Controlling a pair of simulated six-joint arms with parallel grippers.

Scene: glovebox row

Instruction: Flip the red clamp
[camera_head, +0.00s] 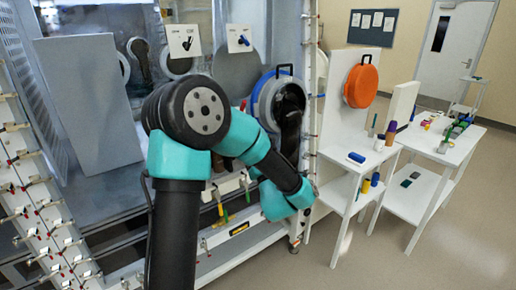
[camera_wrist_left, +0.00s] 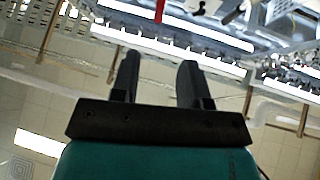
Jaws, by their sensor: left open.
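A red handle (camera_wrist_left: 159,11), which looks like part of the red clamp, shows at the top edge of the left wrist view, cut off by the frame. My left gripper (camera_wrist_left: 160,61) is open, with nothing between its two dark fingers. The red handle lies beyond the fingertips and apart from them. In the head view a small red piece (camera_head: 243,104) shows just right of my arm's large joint; I cannot tell whether it is the same clamp. My left fingers cannot be made out in the head view. My right gripper is in neither view.
The glovebox frame carries several small clamps along its left rail (camera_head: 40,205). A round blue-rimmed port (camera_head: 262,104) is behind my arm. White side tables (camera_head: 345,185) at the right hold small items, and an orange round cover (camera_head: 361,86) hangs there. Floor at the right is clear.

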